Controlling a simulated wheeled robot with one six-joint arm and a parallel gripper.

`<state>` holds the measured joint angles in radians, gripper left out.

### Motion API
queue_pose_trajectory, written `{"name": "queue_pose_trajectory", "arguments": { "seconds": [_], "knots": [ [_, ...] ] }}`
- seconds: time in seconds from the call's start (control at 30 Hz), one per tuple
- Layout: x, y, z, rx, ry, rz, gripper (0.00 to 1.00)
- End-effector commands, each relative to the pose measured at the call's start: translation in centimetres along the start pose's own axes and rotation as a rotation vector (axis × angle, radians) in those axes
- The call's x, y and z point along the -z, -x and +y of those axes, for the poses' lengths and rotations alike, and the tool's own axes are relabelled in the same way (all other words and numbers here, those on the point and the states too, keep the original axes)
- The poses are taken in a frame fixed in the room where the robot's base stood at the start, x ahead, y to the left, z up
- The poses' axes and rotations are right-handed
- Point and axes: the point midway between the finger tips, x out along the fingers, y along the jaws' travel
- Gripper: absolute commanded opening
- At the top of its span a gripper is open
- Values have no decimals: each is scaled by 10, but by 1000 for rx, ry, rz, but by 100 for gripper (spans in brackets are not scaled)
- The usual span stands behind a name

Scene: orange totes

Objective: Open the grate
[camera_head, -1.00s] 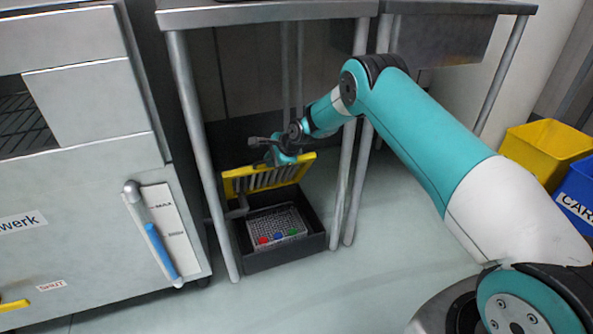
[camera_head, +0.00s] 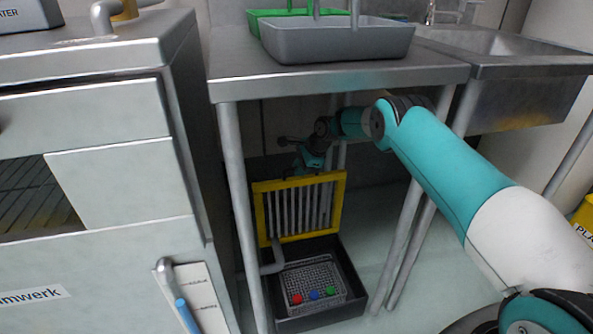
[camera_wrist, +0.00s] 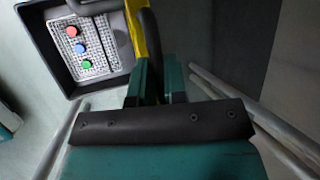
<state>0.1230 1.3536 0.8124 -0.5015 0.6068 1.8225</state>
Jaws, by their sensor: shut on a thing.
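The grate is a yellow frame (camera_head: 262,215) with grey bars. It stands nearly upright at the back edge of a dark open box (camera_head: 322,323) on the floor under the steel table. My gripper (camera_head: 311,168) is at the grate's top edge, from behind. In the wrist view my gripper (camera_wrist: 157,84) is shut on a dark curved handle (camera_wrist: 151,42) beside the grate's yellow frame (camera_wrist: 137,32). Inside the box, a perforated metal basket (camera_head: 314,274) shows, with red, blue and green round pieces. The exact finger contact is partly hidden.
Table legs (camera_head: 238,200) stand on both sides of the box, close to my arm. A grey pipe (camera_head: 273,265) runs by the box's left side. A grey cabinet (camera_head: 125,190) is at left. A grey tray (camera_head: 335,42) stands on the table.

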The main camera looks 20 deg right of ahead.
Motion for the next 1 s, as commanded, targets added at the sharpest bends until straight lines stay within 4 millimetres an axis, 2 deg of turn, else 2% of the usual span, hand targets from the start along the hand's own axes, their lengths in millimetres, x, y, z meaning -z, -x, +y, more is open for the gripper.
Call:
{"name": "queue_pose_trajectory", "arguments": {
  "seconds": [0.37,0.4,0.5,0.83,1.0],
  "knots": [
    [3,0,2,-3,0,-2,0],
    [4,0,2,-3,0,-2,15],
    [4,0,2,-2,-1,-1,37],
    [5,3,0,0,-5,0,37],
    [5,15,-3,1,-5,1,37]
  ]
}}
